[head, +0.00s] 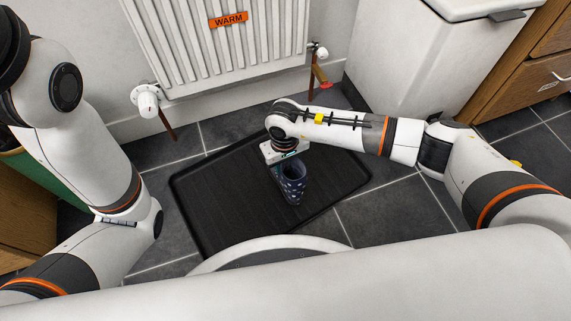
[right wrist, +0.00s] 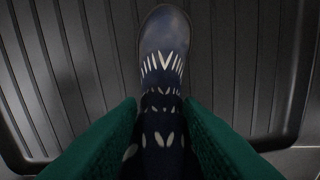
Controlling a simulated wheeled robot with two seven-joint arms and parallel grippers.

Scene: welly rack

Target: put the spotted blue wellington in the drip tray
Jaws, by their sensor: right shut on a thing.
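The spotted blue wellington (head: 291,180) is dark blue with pale spots. It is over the black drip tray (head: 215,207), within its outline in the head view. My right gripper (head: 284,163) is shut on the boot near its top. In the right wrist view the boot (right wrist: 164,75) is between two green finger pads, its toe pointing to the top of the picture over the ribbed tray (right wrist: 245,60). I cannot tell whether the sole touches the tray. My left arm shows at the left, but its gripper is not in view.
A radiator (head: 215,45) with an orange WARM label is on the wall behind the tray. A white bin (head: 415,60) stands behind at the right, beside wooden drawers (head: 540,75). Grey floor tiles (head: 385,215) right of the tray are clear.

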